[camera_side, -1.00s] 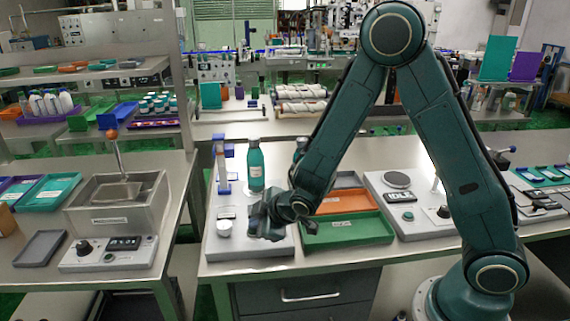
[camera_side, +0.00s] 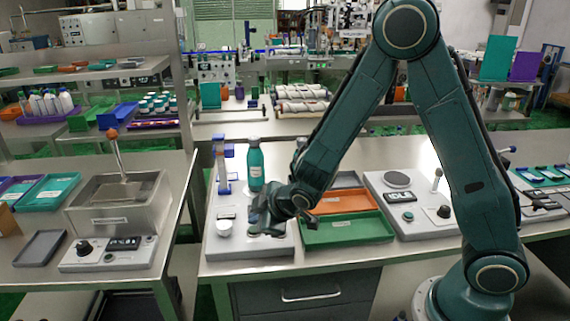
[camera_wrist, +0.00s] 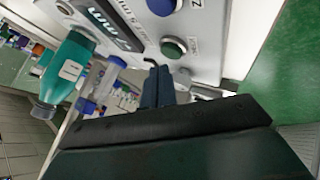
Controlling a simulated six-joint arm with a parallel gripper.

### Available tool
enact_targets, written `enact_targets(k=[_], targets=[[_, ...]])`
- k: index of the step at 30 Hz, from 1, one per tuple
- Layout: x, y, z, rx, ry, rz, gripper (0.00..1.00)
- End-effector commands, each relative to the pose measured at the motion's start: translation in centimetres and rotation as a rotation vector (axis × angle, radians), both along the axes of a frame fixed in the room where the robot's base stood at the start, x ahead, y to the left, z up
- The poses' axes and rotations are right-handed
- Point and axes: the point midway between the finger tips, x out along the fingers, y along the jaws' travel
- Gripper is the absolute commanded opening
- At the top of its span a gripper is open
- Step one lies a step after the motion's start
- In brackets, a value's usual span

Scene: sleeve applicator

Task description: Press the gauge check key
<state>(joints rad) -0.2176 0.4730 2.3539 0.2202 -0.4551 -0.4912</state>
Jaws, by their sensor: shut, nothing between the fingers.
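The sleeve applicator's pale panel (camera_side: 222,246) lies at the front left of the middle bench. In the wrist view, a green round key (camera_wrist: 173,46) and a blue round key (camera_wrist: 164,5) sit on this panel (camera_wrist: 208,52) beside a dark display (camera_wrist: 112,22). Their labels are too small to read, so I cannot tell which is the gauge check key. My gripper (camera_side: 262,222) is low over the panel, fingers shut and empty. In the wrist view, the fingertips (camera_wrist: 157,73) are just below the green key and appear apart from it.
A teal bottle (camera_side: 255,167) stands on the applicator behind my gripper, near a blue-ended post (camera_side: 223,165). A white round knob (camera_side: 225,228) is to the left. Green (camera_side: 345,231) and orange (camera_side: 345,201) trays lie close on the right.

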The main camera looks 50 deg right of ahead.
Motion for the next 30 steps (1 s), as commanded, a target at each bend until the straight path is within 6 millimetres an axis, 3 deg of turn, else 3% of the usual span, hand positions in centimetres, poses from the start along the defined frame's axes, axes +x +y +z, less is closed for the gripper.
enact_targets(k=[14,30], targets=[[0.1,0.0,0.5,0.000,-0.003,0.000,0.00],[0.1,0.0,4.1,0.000,-0.004,-0.001,0.00]])
